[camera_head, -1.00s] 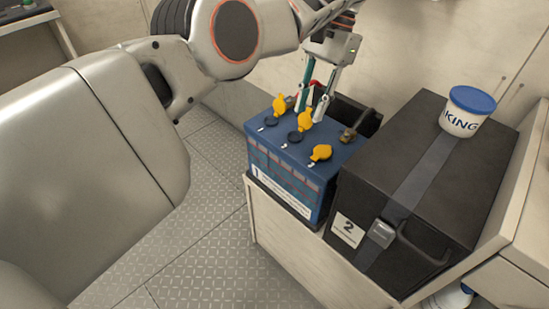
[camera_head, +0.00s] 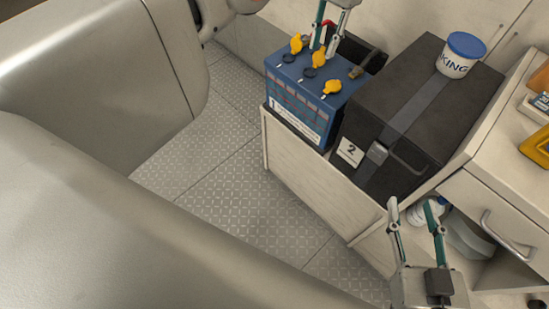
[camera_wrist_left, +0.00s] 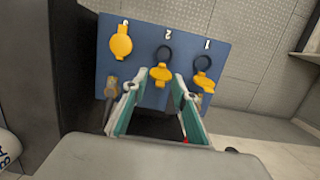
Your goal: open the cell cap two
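A blue battery (camera_head: 303,95) carries three yellow caps. In the left wrist view cap two (camera_wrist_left: 161,73), by the printed 2, is swung back from its dark round opening (camera_wrist_left: 163,52), which shows uncovered. Cap one (camera_wrist_left: 204,83) likewise lies back beside its open dark ring (camera_wrist_left: 203,62). Cap three (camera_wrist_left: 121,43) sits over its place with no dark ring showing. My left gripper (camera_wrist_left: 156,92) is open and empty, its fingertips at the battery top just behind cap two; it also shows in the head view (camera_head: 323,48). My right gripper (camera_head: 415,211) is open and empty, away from the battery.
A black box (camera_head: 425,110) marked 2 stands right of the battery, with a white, blue-lidded tub (camera_head: 460,56) on top. A cable terminal (camera_wrist_left: 111,88) sits near my left fingers. A drawer cabinet (camera_head: 475,200) is at right; the metal floor (camera_head: 235,190) is clear.

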